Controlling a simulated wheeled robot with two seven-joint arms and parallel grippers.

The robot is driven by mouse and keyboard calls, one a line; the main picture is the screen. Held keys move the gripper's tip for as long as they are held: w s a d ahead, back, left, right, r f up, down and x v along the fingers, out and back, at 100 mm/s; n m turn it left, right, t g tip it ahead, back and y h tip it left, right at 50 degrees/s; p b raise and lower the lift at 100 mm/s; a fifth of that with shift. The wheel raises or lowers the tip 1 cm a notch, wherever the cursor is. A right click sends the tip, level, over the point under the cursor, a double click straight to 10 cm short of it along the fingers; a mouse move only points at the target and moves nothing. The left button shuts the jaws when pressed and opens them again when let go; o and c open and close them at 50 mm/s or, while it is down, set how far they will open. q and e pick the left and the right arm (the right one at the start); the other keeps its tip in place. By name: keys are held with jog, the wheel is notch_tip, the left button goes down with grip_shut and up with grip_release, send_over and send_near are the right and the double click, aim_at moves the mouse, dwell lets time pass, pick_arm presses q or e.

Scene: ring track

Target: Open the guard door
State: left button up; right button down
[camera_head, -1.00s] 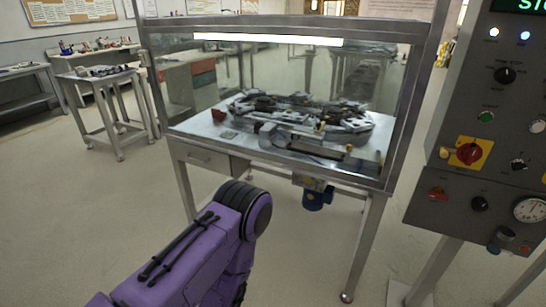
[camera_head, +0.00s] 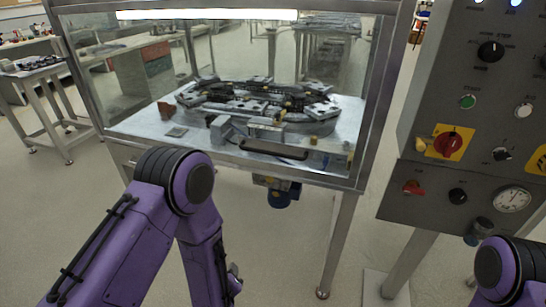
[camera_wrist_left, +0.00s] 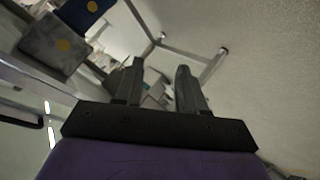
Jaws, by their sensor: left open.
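The guard door is a clear panel (camera_head: 225,75) in a grey metal frame on the front of the machine. It looks closed. A dark bar handle (camera_head: 273,149) runs along its lower edge. In the head view my left arm bends down in front of the machine, and its gripper cannot be made out there. In the left wrist view my left gripper (camera_wrist_left: 158,88) is open and empty, with both dark fingers apart. No door handle is clearly seen between them. My right gripper is out of view; only part of that arm shows at the lower right.
A ring track (camera_head: 265,100) lies behind the panel. A control panel (camera_head: 455,85) stands close on the right. A side table (camera_head: 40,75) stands at left. The floor in front is clear.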

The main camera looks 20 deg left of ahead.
pick_arm(q)
jog(key=w+d+r+n+t, duration=0.3)
jog(key=w+d+r+t, duration=0.1)
jog(key=w+r, duration=0.45)
jog(key=n+t+y+b, duration=0.2)
jog(key=n+t+y, duration=0.2)
jog(key=n, duration=0.4)
send_near(272, 157)
jog(key=s+d+r, duration=0.1)
jog(key=s+r, duration=0.3)
jog(key=s, duration=0.1)
jog(key=p+x, duration=0.1)
jog(key=x, duration=0.9)
jog(key=shift+w+d+f, duration=0.1)
jog(key=shift+d+f, duration=0.1)
grip_shut()
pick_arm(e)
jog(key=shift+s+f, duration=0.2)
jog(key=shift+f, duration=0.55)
